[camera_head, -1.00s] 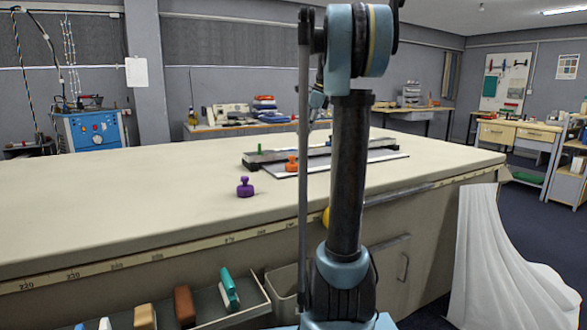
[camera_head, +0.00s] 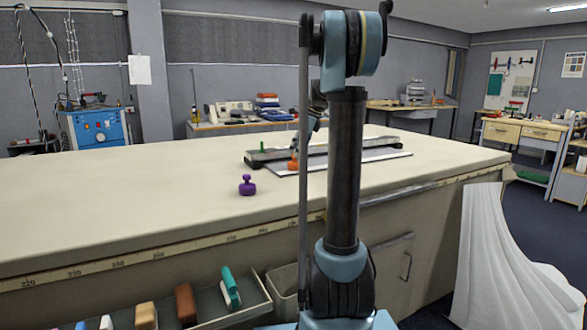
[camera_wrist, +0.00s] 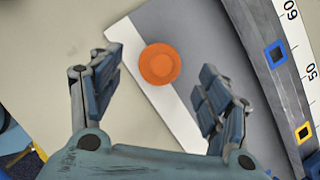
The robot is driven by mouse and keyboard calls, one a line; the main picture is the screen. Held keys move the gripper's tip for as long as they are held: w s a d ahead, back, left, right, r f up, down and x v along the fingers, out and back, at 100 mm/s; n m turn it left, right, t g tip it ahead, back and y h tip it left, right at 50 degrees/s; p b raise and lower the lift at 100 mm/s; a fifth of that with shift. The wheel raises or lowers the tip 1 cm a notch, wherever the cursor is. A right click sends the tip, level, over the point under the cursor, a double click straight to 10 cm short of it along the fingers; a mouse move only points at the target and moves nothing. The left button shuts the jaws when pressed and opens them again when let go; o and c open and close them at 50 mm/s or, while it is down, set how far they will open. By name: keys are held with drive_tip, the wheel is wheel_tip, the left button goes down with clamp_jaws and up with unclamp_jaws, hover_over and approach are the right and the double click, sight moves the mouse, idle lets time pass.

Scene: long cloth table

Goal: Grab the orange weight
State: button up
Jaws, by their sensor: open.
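The orange weight (camera_head: 293,163) stands on the table, at the near-left part of a grey, white-edged sheet (camera_head: 340,161). In the wrist view the orange weight (camera_wrist: 159,64) shows from above as a round disc with a smaller raised top. It lies over the border of the sheet's white edge and grey face. My gripper (camera_wrist: 158,85) is open, with a finger on either side of the weight's line and the weight a little beyond the fingertips, not touched.
A purple weight (camera_head: 247,186) stands alone to the left, nearer the table's front edge. A long dark rail (camera_head: 270,154) with a green knob (camera_head: 262,147) lies behind the sheet; its scale (camera_wrist: 299,40) shows in the wrist view. The table's left side (camera_head: 110,200) is clear.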

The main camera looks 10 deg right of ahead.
sight(294, 159)
drive_tip(key=shift+d+x, duration=0.15)
drive_tip(key=shift+x, duration=1.3)
drive_tip(key=shift+d+x, duration=0.15)
drive_tip(key=shift+x, duration=1.3)
drive_tip(key=shift+f, duration=0.1)
clamp_jaws()
